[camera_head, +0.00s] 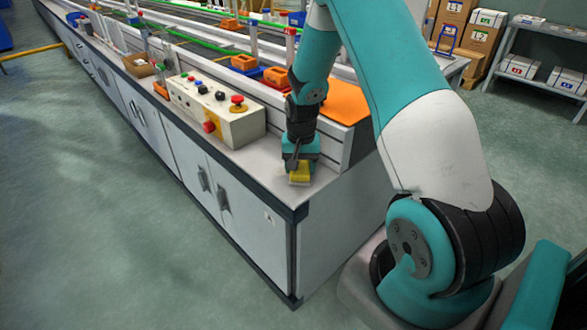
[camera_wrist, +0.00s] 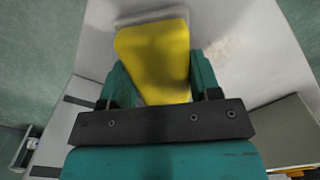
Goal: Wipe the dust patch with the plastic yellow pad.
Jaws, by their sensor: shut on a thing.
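The yellow pad (camera_wrist: 153,58) is held between the two teal fingers of my gripper (camera_wrist: 160,78) in the wrist view. It has a pale grey edge along its far end. In the head view my gripper (camera_head: 299,160) points down at the near end of the bench, with the yellow pad (camera_head: 300,175) low at the pale bench top; I cannot tell whether it touches. A faint brownish dust patch (camera_wrist: 222,50) shows on the pale surface just right of the pad in the wrist view. I cannot make out the patch in the head view.
A control box (camera_head: 222,112) with a red button stands on the bench, left of my gripper. A low rail wall runs behind, with an orange panel (camera_head: 343,101) above. The bench top (camera_head: 268,176) ends close by at a dark front edge.

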